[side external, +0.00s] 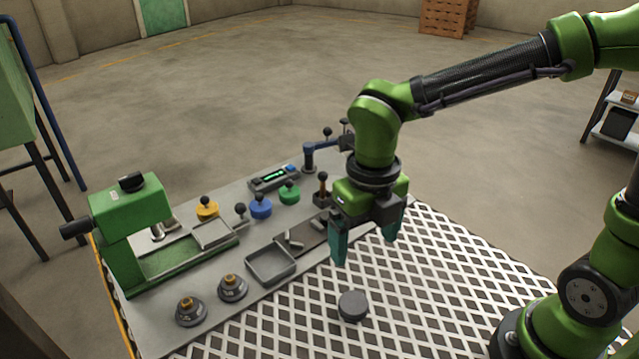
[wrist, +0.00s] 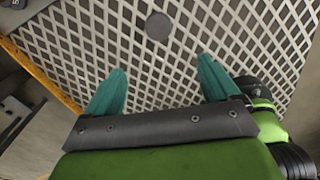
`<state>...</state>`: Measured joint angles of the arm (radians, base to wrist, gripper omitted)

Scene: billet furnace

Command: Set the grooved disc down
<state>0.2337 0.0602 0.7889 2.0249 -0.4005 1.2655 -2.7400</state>
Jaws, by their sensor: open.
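The dark grey disc (side external: 353,305) rests on the white lattice mat. It also shows in the wrist view (wrist: 158,26), beyond the fingertips and roughly between them. Its groove is too small to make out. My gripper (side external: 366,246) is open and empty above the mat, with its two teal fingers spread wide and pointing down. In the wrist view the gripper (wrist: 160,80) has nothing between its fingers, and the disc lies apart from both.
A grey bench (side external: 150,325) lies left of the lattice mat (side external: 440,290). It carries a green press (side external: 120,235), a shallow square tray (side external: 271,264), two round knobbed fixtures (side external: 233,287) and coloured knobbed pieces (side external: 261,206). The mat around the disc is clear.

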